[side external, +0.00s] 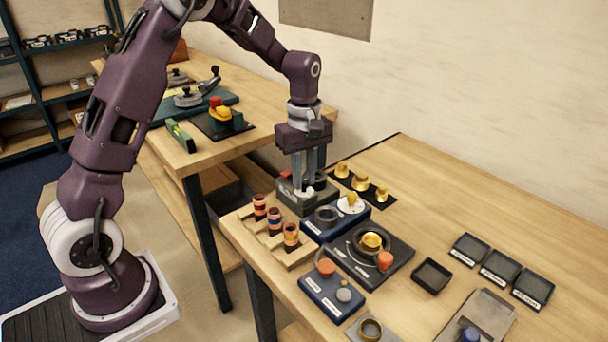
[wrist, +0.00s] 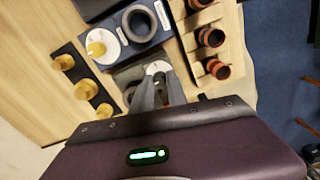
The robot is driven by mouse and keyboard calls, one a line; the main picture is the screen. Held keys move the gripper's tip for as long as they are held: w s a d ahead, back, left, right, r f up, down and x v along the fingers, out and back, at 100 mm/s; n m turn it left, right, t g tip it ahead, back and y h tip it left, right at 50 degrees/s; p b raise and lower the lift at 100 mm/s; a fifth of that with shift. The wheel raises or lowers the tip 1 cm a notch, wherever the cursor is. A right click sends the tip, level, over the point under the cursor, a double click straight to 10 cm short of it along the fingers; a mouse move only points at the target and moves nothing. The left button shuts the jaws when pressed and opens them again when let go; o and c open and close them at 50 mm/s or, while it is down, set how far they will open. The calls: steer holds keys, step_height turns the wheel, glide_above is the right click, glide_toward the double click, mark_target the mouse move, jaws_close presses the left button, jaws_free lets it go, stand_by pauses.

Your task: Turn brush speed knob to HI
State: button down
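My gripper (side external: 306,185) points down over a dark grey-green box (side external: 290,199) at the back left of the near bench. Its fingertips are at a white dial (side external: 309,191) on the box top. In the wrist view my gripper (wrist: 160,77) has its two fingers close together in front of the white dial (wrist: 157,67). Any knob between the fingers is hidden, so I cannot tell whether they grip one. A blue box (side external: 334,217) next to it carries a dark ring and a second white dial with a yellow knob (side external: 351,199). No HI label is readable.
A rack of red-and-black cylinders (side external: 290,237) stands left of the boxes, close to my gripper. Brass parts (side external: 361,182) sit on a black strip behind. A black plate (side external: 397,262) with brass and orange parts lies in front. The bench's back right is clear.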

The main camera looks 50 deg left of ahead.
steer(key=shift+m, duration=0.4)
steer(key=m, duration=0.8)
steer(key=shift+m, duration=0.3)
steer(key=m, duration=0.4)
steer(key=shift+m, duration=2.2)
steer(key=c, duration=1.3)
jaws_free()
